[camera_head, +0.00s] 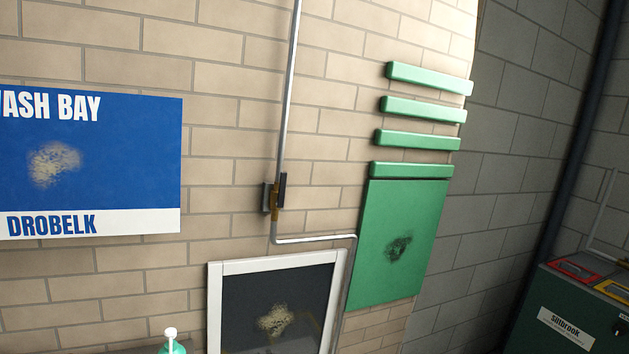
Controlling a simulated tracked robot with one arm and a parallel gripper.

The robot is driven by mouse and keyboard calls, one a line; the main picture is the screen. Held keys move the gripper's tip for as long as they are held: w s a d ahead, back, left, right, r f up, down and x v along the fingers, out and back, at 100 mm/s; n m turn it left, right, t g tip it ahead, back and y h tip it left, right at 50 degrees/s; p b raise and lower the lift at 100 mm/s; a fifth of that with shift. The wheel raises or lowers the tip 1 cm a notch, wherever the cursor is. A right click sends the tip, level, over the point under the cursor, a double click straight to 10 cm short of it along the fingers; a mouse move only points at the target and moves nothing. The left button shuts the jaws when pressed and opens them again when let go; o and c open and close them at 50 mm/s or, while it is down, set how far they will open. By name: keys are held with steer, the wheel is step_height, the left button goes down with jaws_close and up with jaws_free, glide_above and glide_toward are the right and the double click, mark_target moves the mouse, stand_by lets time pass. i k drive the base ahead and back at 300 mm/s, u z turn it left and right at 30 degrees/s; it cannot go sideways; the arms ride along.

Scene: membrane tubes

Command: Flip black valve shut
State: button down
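A thin white pipe (289,95) runs down the tan brick wall in the middle of the view. A small valve with a brass-coloured body (275,207) sits on the pipe. Its black handle (282,190) looks upright, roughly in line with the pipe. A dark block (266,197) shows at the valve's left side; I cannot tell whether it is a bracket. Below the valve the pipe bends right, then down beside a green panel. My gripper is not in view.
A blue and white sign (90,165) hangs left of the valve. A white-framed dark board (275,305) is below it. A green panel (395,240) and several green bars (418,140) are to the right. A green bottle with a white pump (171,340) stands at the bottom.

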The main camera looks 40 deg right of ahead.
mark_target(280, 203)
steer(key=z, duration=0.4)
steer(key=i, duration=0.85)
steer(key=z, duration=0.55)
steer(key=k, duration=0.85)
steer(key=z, duration=0.2)
steer(key=i, duration=0.9)
steer(key=u, duration=0.1)
